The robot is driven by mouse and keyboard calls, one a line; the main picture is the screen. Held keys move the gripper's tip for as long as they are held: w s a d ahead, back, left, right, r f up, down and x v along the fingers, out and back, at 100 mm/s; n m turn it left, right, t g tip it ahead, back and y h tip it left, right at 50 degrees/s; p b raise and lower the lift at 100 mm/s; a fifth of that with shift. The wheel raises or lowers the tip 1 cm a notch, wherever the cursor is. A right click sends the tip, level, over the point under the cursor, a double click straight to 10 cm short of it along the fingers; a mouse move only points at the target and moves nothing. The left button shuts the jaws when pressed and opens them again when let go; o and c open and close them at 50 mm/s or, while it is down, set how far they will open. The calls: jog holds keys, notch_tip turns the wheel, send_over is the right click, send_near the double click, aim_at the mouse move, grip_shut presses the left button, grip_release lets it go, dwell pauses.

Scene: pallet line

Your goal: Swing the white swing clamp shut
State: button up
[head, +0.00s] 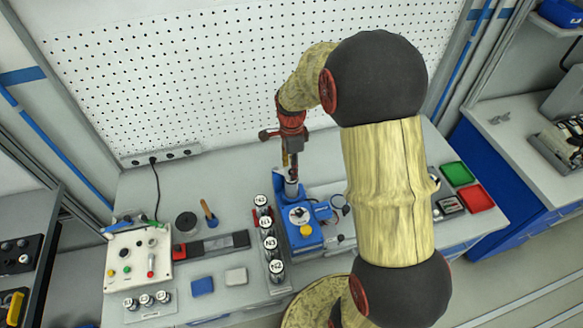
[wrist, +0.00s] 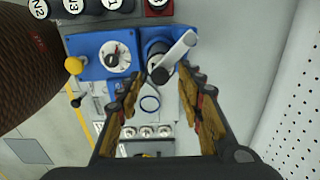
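The white swing clamp (wrist: 178,50) shows in the wrist view as a pale lever on a round post of the blue fixture (wrist: 92,68). It slants up to the right, and its dark lower end lies near my fingertips. My gripper (wrist: 163,82) is open, with its two fingers apart on either side of that lower end. I cannot tell whether either finger touches it. In the head view my gripper (head: 291,163) points down above the back of the blue fixture (head: 304,238). The clamp is mostly hidden there.
A row of labelled black cylinders (head: 270,243) stands just left of the fixture. A control box (head: 138,256) is farther left. Green (head: 457,174) and red (head: 476,197) trays lie to the right. A perforated wall (head: 200,70) closes off the back.

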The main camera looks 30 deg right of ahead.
notch_tip(320, 180, up, 11)
jog(key=shift+r, duration=0.15)
dwell(0.7)
